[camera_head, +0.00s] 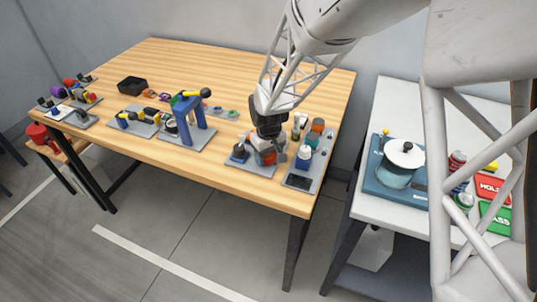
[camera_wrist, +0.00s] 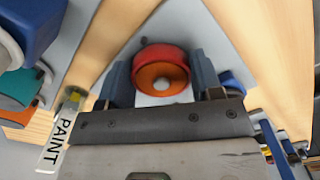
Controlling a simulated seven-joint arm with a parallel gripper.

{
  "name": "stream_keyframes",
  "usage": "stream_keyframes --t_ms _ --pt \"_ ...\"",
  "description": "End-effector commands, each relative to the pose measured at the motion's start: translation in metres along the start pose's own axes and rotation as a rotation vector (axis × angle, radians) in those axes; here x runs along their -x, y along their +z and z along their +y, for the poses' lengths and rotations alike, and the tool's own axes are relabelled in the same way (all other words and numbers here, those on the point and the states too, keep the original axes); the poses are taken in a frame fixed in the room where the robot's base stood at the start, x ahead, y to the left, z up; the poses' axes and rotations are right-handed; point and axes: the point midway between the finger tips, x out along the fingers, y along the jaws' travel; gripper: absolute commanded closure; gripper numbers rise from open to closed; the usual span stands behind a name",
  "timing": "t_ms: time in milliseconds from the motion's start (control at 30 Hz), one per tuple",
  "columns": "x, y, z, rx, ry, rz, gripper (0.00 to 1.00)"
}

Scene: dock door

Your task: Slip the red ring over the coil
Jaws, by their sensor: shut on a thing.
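The red ring (camera_wrist: 160,53) sits between the two fingers of my gripper (camera_wrist: 161,75) in the wrist view, and the fingers are shut on it. An orange round part (camera_wrist: 150,76) with a pale centre shows within the ring's outline. It may be the coil, but I cannot tell how far the ring is around it or only above it. In the head view my gripper (camera_head: 267,138) points down over a grey base plate (camera_head: 248,168) near the table's front right corner. The ring is mostly hidden there by the gripper.
A blue-grey board (camera_head: 304,177) with bottles stands close on the right. A paint-labelled item (camera_wrist: 59,143) shows at left in the wrist view. A blue stand (camera_head: 187,118) is to the left. A white side table (camera_head: 390,98) holds a pot (camera_head: 396,173).

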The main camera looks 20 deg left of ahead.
Motion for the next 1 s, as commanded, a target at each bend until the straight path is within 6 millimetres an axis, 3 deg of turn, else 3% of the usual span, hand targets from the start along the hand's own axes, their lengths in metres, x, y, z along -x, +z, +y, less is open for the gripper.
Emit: stream_keyframes --t_ms 467,500,633,900,933,1000 --pt "-0.0064 0.0021 -0.0011 0.000 -0.002 -0.007 0.62" --pt "-0.0066 0.0022 -0.0011 0.000 -0.002 -0.007 0.37" --pt "-0.0074 0.0024 -0.0015 0.000 -0.002 -0.008 0.18" --pt "-0.0087 0.0029 -0.0025 0.001 -0.003 -0.010 0.19" --pt "-0.0088 0.0030 -0.0026 0.001 -0.004 -0.011 0.33" --pt "-0.0091 0.0032 -0.0026 0.001 -0.004 -0.011 0.30"
